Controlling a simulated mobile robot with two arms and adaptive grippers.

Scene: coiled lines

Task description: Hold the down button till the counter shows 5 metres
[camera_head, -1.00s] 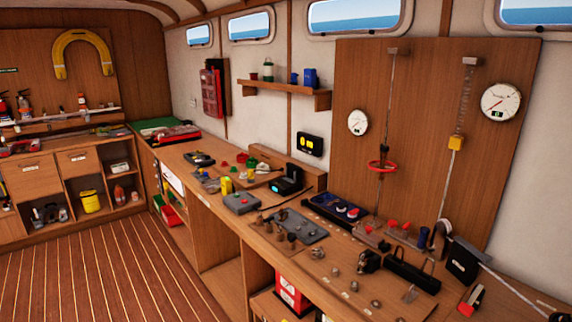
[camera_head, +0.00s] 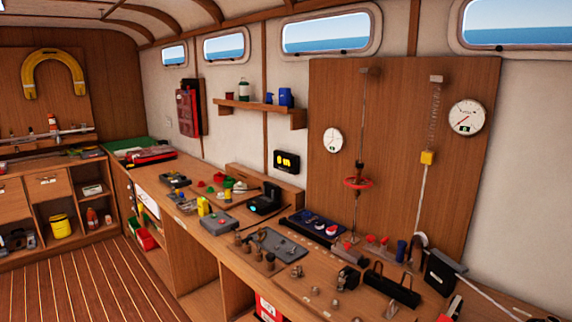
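A black counter box (camera_head: 287,161) with lit yellow characters hangs on the white wall above the bench; they look like a 0 and an m, but are too small to be sure. A grey box with a red button (camera_head: 222,222) sits on the bench, and a dark panel with blue, red and white round parts (camera_head: 315,228) lies farther right. I cannot tell which of these controls is the down button. Neither of my grippers is in view.
The wooden bench (camera_head: 192,206) runs along the wall, crowded with small parts. A tall wooden board (camera_head: 395,150) carries two dials, a red ring (camera_head: 357,182) and a yellow block (camera_head: 428,157). The striped floor (camera_head: 90,278) at left is clear.

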